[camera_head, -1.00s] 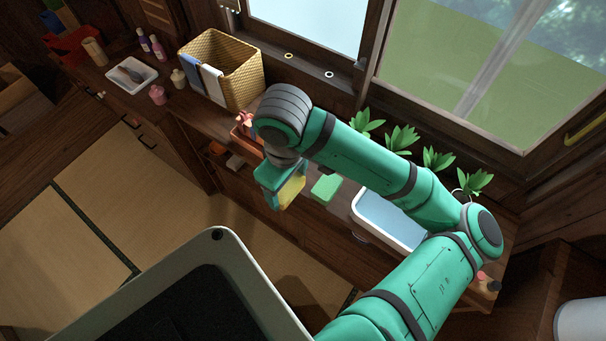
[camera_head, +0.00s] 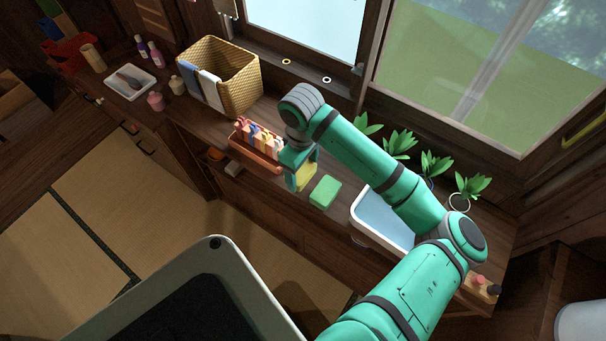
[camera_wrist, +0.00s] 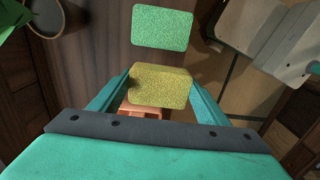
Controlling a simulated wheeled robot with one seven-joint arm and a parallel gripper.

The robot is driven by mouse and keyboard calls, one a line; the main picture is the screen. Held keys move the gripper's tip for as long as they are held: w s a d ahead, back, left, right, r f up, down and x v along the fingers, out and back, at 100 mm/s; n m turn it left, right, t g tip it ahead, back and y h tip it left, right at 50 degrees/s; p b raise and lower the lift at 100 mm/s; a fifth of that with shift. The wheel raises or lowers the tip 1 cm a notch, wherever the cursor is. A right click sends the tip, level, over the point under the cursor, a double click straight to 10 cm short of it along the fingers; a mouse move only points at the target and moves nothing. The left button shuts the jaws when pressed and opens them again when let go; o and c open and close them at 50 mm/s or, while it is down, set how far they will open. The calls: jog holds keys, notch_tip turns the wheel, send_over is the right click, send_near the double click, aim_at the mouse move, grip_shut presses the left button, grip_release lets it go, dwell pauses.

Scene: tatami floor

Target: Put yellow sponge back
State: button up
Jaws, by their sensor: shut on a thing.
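My gripper (camera_head: 301,172) is shut on the yellow sponge (camera_head: 307,177), over the wooden counter beside the window. In the wrist view the yellow sponge (camera_wrist: 160,87) sits between my two teal fingers (camera_wrist: 160,92). The green sponge (camera_head: 325,191) lies flat on the counter just right of my gripper. It also shows in the wrist view (camera_wrist: 162,27), beyond the yellow sponge and apart from it. I cannot tell whether the yellow sponge touches the counter.
An orange-brown tray (camera_head: 254,156) with several colored items stands close left of my gripper. A white-rimmed basin (camera_head: 365,222) is to the right. Potted plants (camera_head: 398,141) line the window side. A wicker basket (camera_head: 240,87) with cloths stands at the back left.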

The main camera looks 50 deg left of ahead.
aim_at(303, 176)
jog(key=shift+w+a+f, duration=0.4)
jog(key=shift+f, duration=1.75)
jog(key=shift+f, duration=0.1)
jog(key=o, duration=1)
jog(key=shift+c, duration=0.2)
notch_tip(303, 176, up, 12)
jog(key=shift+r, duration=0.15)
